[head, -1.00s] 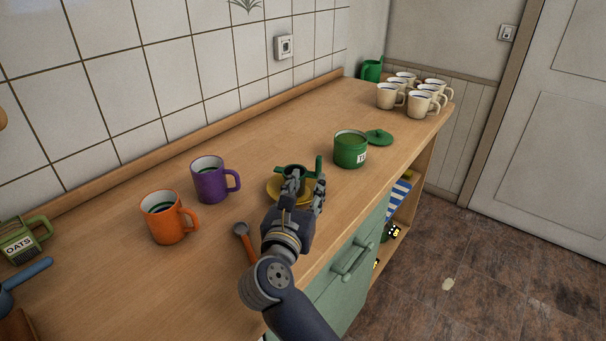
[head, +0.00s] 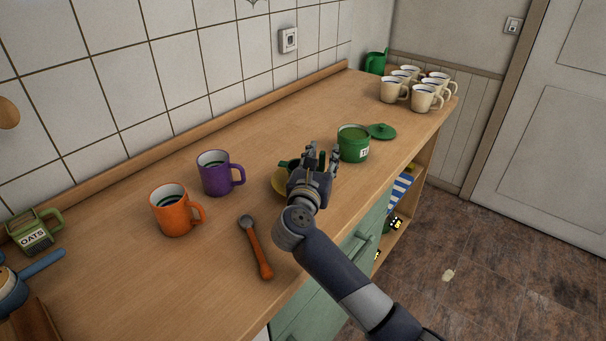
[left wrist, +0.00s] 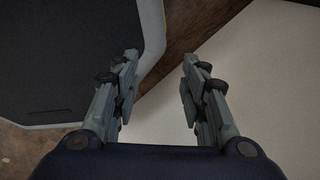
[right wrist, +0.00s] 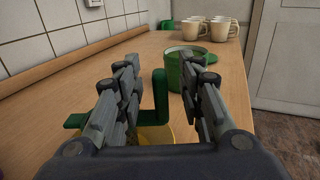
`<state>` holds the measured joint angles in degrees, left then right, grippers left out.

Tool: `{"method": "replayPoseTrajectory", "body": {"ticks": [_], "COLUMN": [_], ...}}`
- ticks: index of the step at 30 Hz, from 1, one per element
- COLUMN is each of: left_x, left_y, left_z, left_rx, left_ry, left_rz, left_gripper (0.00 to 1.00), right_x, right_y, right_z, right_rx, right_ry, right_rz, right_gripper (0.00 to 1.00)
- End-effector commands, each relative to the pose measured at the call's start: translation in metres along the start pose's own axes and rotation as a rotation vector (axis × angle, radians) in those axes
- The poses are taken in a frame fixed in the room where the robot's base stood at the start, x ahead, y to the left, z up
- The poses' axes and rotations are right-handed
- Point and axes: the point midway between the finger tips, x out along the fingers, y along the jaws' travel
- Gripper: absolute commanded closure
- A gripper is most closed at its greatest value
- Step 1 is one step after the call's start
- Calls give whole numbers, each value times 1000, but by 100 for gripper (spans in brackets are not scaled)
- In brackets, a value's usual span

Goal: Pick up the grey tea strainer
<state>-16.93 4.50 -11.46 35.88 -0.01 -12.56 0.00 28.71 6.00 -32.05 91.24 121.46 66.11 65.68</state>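I cannot make out a plainly grey tea strainer. A yellow dish (head: 279,183) on the counter bears a green piece (head: 287,164) with arms sticking out, largely hidden by my right gripper (head: 321,158). In the right wrist view an upright green arm of that piece (right wrist: 161,92) stands between the open fingers (right wrist: 165,95), apparently untouched, with the yellow dish (right wrist: 152,135) below. A spoon-like tool (head: 256,248) with a grey head and orange handle lies left of my right arm. My left gripper (left wrist: 158,75) is open and empty, seen only in the left wrist view.
A green tin (head: 354,146) stands just beyond my right gripper, its lid (head: 382,131) beside it. A purple mug (head: 214,175) and an orange mug (head: 172,212) stand left. Several cream mugs (head: 422,98) stand at the far end.

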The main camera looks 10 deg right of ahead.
Motion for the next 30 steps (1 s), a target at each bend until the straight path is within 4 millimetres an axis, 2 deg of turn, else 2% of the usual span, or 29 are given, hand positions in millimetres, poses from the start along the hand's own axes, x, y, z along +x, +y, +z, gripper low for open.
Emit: {"method": "replayPoseTrajectory", "body": {"ticks": [4,5,9,23,26,30], "left_x": [0,0,0,1,2,5], "left_y": [1,1,1,1,0,0], "left_z": [1,2,5,8,8,9], "left_rx": [-1,-1,-1,0,0,0], "left_ry": [-3,-3,-8,-12,-13,-13], "left_rz": [1,1,2,1,0,0], "left_gripper": [60,60,60,60,60,60], "right_x": [0,0,0,-1,0,-1], "right_y": [0,0,0,0,0,0], "right_z": [0,0,0,2,8,26], "right_rx": [0,0,0,1,2,7], "right_ry": [0,0,0,-1,-1,-2], "right_rz": [0,0,0,0,-1,-1], "right_gripper": [65,70,100,100,100,100]}}
